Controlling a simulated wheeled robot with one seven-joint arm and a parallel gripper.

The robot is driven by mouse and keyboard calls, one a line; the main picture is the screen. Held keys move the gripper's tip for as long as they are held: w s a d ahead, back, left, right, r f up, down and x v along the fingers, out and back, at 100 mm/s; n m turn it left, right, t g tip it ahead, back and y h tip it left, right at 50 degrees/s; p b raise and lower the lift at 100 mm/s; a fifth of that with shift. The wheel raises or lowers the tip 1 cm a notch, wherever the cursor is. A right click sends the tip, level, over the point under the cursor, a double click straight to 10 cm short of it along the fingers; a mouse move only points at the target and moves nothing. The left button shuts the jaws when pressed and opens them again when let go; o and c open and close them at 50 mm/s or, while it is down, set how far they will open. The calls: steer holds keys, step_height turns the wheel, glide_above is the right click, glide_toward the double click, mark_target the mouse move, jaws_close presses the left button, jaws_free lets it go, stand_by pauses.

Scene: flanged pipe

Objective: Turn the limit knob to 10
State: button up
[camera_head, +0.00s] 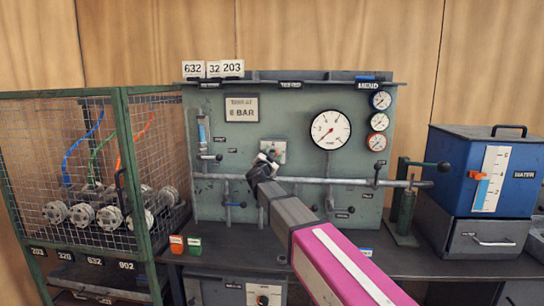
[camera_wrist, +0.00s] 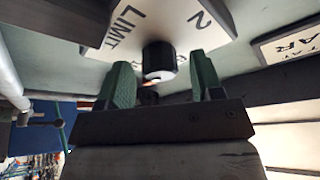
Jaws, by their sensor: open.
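The limit knob (camera_wrist: 158,58) is a black round knob with a pale mark on its face. In the head view this plate (camera_head: 280,147) is on the green panel, partly covered by my gripper (camera_head: 264,163). In the wrist view my gripper (camera_wrist: 163,82) is open, with one green fingertip on each side of the knob's near end. The fingertips look apart from the knob. The knob's pointer reading cannot be made out.
A horizontal pipe (camera_head: 330,181) with valves crosses the panel just below the plate. A large gauge (camera_head: 330,130) and several small ones are to the right. A wire cage (camera_head: 60,150) stands left and a blue water tank (camera_head: 470,175) right.

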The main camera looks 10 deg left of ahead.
steer(key=v, duration=1)
steer(key=shift+s, duration=0.4)
steer(key=shift+f, duration=0.1)
